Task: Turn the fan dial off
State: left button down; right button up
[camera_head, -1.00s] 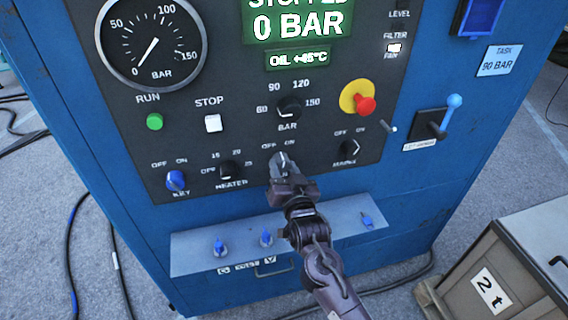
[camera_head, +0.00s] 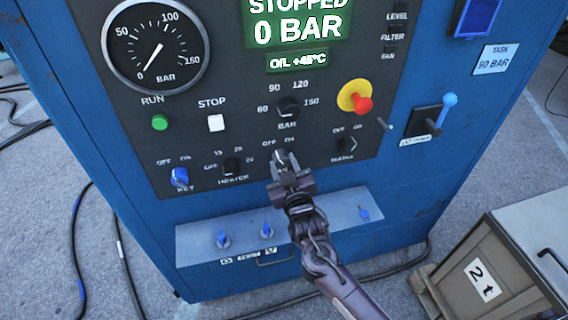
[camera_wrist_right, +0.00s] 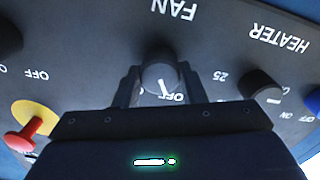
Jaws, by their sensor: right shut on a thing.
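The fan dial (camera_head: 279,163) is a dark knob low on the black panel of the blue machine, with OFF and ON printed above it. My right gripper (camera_head: 284,172) is at the dial and partly covers it in the head view. In the right wrist view the dial (camera_wrist_right: 160,75) sits between the two fingers of the gripper (camera_wrist_right: 157,88), which are shut on it. Its white pointer mark aims at the OFF print; the ON print is hidden there. The FAN lamp (camera_head: 389,48) at the upper right of the panel is dark. My left gripper is not in view.
The heater knob (camera_head: 231,166) and blue key switch (camera_head: 179,178) are left of the dial. The mains knob (camera_head: 346,143) and red emergency button (camera_head: 361,103) are to its right. A grey ledge (camera_head: 330,214) with blue valves juts out below.

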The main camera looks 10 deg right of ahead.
dwell(0.4)
jog(key=o, duration=1)
jog(key=shift+s+f, duration=0.15)
jog(key=shift+s, duration=0.3)
jog(key=s+b, duration=0.2)
jog(key=s, duration=0.5)
jog(key=shift+d, duration=0.15)
